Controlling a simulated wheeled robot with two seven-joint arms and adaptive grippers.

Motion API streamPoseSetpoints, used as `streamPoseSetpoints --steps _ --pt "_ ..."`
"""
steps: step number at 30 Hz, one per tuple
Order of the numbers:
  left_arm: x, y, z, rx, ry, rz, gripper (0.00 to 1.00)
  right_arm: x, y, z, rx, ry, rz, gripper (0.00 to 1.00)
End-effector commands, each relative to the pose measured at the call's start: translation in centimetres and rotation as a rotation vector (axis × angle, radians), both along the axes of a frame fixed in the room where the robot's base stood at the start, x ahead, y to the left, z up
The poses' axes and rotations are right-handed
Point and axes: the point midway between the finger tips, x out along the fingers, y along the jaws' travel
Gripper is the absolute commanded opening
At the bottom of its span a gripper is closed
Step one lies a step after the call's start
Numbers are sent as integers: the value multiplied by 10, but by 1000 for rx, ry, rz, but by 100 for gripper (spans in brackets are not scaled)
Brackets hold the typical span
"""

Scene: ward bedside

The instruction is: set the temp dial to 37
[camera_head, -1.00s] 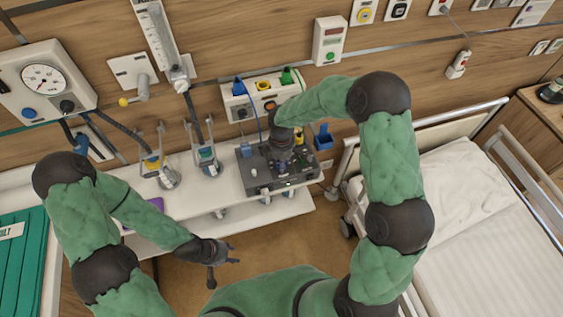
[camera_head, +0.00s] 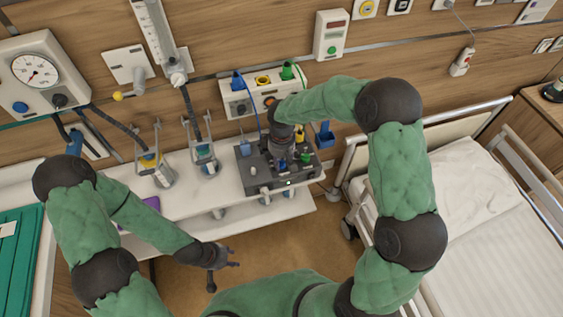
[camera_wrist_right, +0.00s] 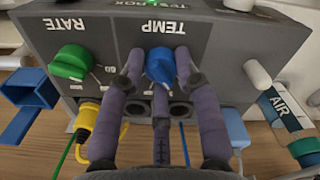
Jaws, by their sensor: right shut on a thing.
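The dark grey unit (camera_head: 256,180) stands on the white shelf. In the right wrist view its face carries the word TEMP (camera_wrist_right: 166,27) with the blue temp dial (camera_wrist_right: 160,66) beside it. My right gripper (camera_wrist_right: 160,78) has its fingers on both sides of this dial and is shut on it. The fingers hide the scale numbers around the dial, so its setting cannot be read. The dial's narrow end points toward the bottom of that view. My left gripper (camera_head: 232,263) is empty, with fingers spread, in front of the shelf.
A green RATE dial (camera_wrist_right: 72,62) sits beside the temp dial. A yellow plug (camera_wrist_right: 88,118) and a light blue plug (camera_wrist_right: 236,128) are close to the fingers. A bed (camera_head: 480,225) stands to the right. The floor before the shelf (camera_head: 190,285) is clear.

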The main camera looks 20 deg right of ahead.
Motion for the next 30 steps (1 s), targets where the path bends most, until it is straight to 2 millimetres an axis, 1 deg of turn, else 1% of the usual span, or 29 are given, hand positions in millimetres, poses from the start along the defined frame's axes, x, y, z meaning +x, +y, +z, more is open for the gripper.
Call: streamPoseSetpoints --steps 1,6,15,22,30 --pt "0 0 -4 0 0 0 40 -2 0 -3 -1 4 -39 0" --pt "0 0 -9 0 0 0 40 -2 0 -3 -1 5 -166 0" --pt "0 0 -15 0 0 0 40 -3 0 -2 -2 7 -312 0" --pt "0 0 -16 0 0 0 40 -3 1 -2 -2 8 -355 0" --pt "0 0 -16 0 0 0 40 -4 1 -2 -3 9 -360 0"
